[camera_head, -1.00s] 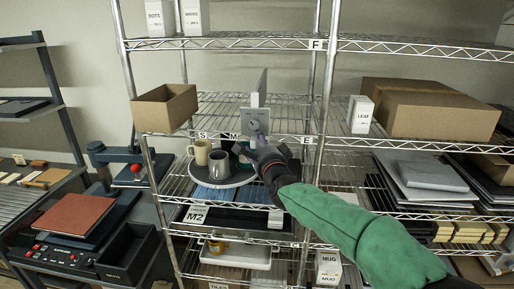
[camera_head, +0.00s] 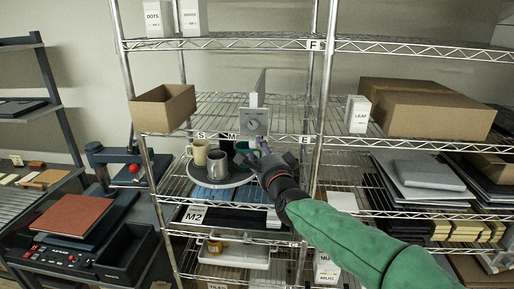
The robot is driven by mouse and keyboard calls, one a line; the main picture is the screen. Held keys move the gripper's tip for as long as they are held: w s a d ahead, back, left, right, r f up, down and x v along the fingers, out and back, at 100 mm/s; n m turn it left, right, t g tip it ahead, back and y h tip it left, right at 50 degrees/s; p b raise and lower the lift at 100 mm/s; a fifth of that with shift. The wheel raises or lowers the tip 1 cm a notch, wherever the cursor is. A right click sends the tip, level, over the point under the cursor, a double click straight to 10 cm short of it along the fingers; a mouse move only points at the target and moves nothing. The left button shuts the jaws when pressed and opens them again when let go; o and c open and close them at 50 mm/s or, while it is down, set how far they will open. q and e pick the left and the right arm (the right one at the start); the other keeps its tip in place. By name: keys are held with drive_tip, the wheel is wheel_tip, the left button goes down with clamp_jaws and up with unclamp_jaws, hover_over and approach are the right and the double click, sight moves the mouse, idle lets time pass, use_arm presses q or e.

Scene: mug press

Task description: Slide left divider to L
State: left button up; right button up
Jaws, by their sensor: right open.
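The divider (camera_head: 255,122) is a grey upright panel with a round knob on its front. It stands at the front of the middle wire shelf, with a thin tall plate behind it. Its base is close to the shelf-edge labels S (camera_head: 201,135), M (camera_head: 232,136) and E (camera_head: 305,140). No L label can be made out. My right gripper (camera_head: 262,152) is just below the divider, in front of the shelf edge. Its jaws are open and nothing shows between them; I cannot tell whether a fingertip touches the divider. My left gripper is out of view.
A round tray (camera_head: 234,181) with mugs, including a cream mug (camera_head: 199,153) and a grey mug (camera_head: 217,167), stands below, beside my right gripper. An open cardboard box (camera_head: 165,108) sits left of the divider. The shelf between box and divider is clear.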

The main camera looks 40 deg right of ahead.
drive_tip(key=v, duration=0.7)
idle(0.5)
